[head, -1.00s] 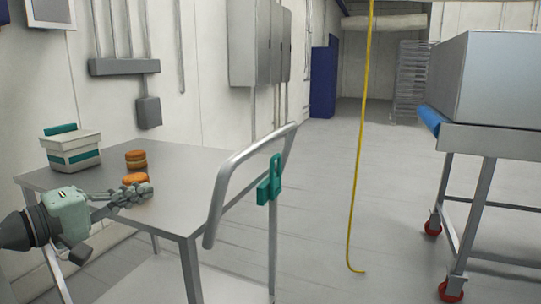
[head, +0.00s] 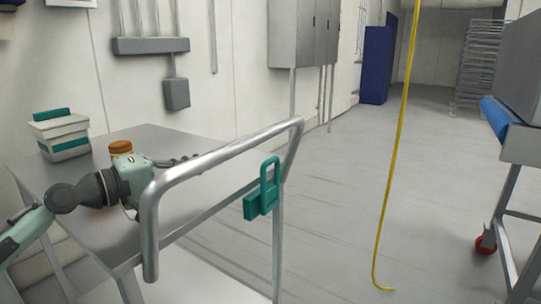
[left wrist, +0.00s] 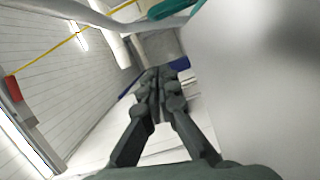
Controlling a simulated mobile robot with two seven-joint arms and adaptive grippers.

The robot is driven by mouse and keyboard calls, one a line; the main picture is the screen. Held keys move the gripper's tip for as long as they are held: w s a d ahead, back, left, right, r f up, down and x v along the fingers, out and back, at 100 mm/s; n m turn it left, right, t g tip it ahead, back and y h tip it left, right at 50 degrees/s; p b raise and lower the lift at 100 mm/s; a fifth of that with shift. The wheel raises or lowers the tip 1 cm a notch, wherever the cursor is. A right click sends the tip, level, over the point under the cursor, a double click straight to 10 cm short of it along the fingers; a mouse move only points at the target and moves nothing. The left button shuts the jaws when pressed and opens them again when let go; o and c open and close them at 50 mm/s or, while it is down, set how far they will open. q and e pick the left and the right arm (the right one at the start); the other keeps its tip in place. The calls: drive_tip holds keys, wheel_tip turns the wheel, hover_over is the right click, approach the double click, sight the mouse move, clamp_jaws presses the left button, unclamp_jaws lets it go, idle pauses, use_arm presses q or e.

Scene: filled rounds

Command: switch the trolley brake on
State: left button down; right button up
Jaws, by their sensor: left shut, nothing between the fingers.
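The trolley (head: 100,215) is a grey metal table with a bent tube handle (head: 215,152) at its near right end. A teal brake lever with a loop and block (head: 264,192) sits on the handle's right upright; the loop stands up. A teal piece at the top of the left wrist view (left wrist: 168,8) looks like part of it. My left gripper (head: 185,160) is over the trolley top, on the far side of the handle and left of the lever, apart from it. Its fingers (left wrist: 155,75) are shut and empty. My right gripper is not in view.
An orange-brown filled round (head: 121,147) stands on the trolley, partly behind my gripper. A white and teal box (head: 60,135) is at its far left. A yellow cord (head: 402,130) hangs to the floor. A wheeled stand (head: 520,145) is at right; floor between is clear.

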use_arm(q)
drive_tip(key=shift+w+d, duration=0.1)
drive_tip(key=shift+d, duration=0.05)
drive_tip(key=p+x, duration=0.1)
drive_tip(key=x, duration=0.8)
drive_tip(key=shift+w+d+r+p, duration=0.1)
drive_tip(key=shift+w+d+p, duration=0.1)
drive_tip(key=shift+d+p, duration=0.1)
drive_tip(key=s+d, duration=0.1)
drive_tip(key=d+p, duration=0.1)
drive_tip(key=shift+s+d+f, duration=0.3)
drive_tip(key=shift+s, duration=0.1)
drive_tip(key=shift+s+d+f+p, duration=0.2)
drive_tip(key=shift+d+p, duration=0.1)
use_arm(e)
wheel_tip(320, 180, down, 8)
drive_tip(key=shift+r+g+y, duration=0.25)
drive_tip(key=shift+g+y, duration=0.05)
